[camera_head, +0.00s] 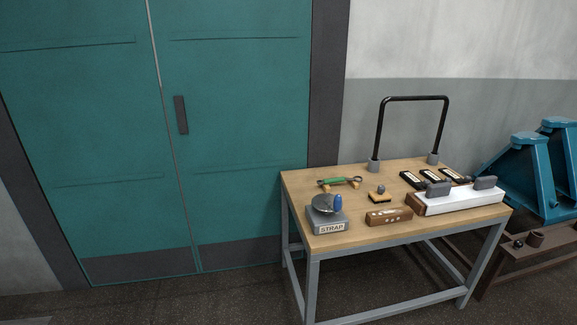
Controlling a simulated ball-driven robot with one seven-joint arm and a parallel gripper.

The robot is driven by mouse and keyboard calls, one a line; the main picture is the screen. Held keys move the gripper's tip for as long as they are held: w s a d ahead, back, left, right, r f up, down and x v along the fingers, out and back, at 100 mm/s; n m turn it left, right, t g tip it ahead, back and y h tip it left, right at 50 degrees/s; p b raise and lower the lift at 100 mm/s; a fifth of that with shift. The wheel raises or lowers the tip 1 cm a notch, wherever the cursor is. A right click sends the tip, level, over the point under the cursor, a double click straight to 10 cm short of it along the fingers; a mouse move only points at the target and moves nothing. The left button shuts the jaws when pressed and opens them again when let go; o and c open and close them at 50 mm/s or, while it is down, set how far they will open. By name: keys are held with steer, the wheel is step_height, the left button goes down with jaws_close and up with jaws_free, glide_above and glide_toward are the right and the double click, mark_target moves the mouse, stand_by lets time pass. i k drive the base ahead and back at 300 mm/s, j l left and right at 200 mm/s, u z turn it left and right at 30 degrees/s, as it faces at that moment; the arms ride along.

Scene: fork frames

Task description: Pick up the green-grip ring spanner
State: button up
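The green-grip ring spanner (338,181) lies near the back left of a wooden-topped table (455,218). Its green grip is in the middle, with a dark end showing to the right. It appears to rest on small wooden supports, though the detail is too small to be sure. My gripper is not in view.
A grey block marked STRAP (328,222) stands in front of the spanner. A wooden block (389,217), a small knobbed piece (380,196), a white bar (462,198) and dark labelled pieces (411,180) lie rightward. A black hoop (415,98) rises behind. Teal doors (90,130) stand left.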

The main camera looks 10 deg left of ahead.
mark_target(339, 179)
steer(key=i+l+u, duration=0.1)
steer(key=i+u, duration=0.35)
steer(key=i, duration=1.3)
steer(key=i+l+u, duration=0.2)
steer(key=i+u, duration=0.2)
steer(key=i, duration=0.15)
steer(key=i+l+u, duration=0.4)
steer(key=i, duration=0.15)
